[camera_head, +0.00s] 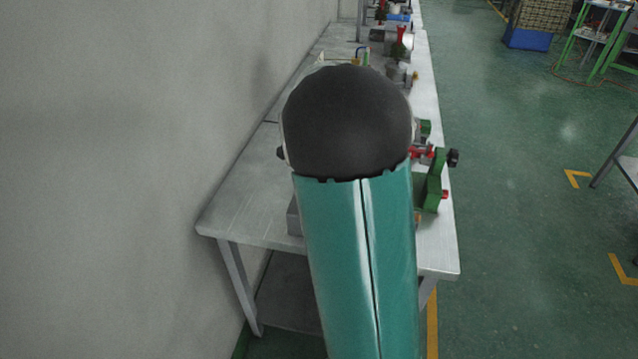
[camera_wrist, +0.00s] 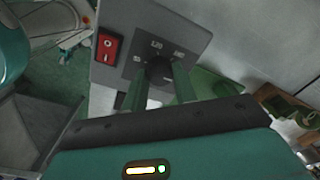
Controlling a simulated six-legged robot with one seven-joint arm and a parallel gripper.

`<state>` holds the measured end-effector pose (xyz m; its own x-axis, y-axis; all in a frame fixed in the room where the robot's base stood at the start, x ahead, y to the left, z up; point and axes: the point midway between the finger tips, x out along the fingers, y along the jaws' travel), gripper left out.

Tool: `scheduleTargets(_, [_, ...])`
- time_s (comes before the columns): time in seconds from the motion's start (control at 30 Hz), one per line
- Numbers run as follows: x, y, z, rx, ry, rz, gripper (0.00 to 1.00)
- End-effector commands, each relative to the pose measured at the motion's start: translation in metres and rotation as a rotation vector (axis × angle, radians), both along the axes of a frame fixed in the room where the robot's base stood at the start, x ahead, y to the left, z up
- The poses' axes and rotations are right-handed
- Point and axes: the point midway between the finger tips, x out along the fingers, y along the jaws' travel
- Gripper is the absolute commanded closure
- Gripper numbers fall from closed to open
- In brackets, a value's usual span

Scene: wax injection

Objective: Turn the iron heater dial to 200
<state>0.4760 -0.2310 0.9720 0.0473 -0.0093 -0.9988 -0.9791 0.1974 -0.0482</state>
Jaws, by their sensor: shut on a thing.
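White marks ring the dial; one at the top looks like 120, and the others are too small to read surely. My gripper (camera_wrist: 160,82) is shut on the dial, one green finger at each side of it. The dial's pointer is hidden or too dark to tell. In the head view my arm hides the gripper and the dial.
The heater stands on a long grey table (camera_head: 245,205) along the wall. A green and red device (camera_head: 430,185) stands at the table's right edge, close to my arm. More tools stand farther back.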

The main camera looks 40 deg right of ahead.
Motion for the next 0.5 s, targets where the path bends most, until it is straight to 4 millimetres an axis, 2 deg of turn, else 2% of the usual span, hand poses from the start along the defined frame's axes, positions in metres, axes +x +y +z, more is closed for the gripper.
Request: scheduleTargets(0.5, [0.0008, -0.0001, 0.0008, -0.001, -0.003, -0.071, 0.95])
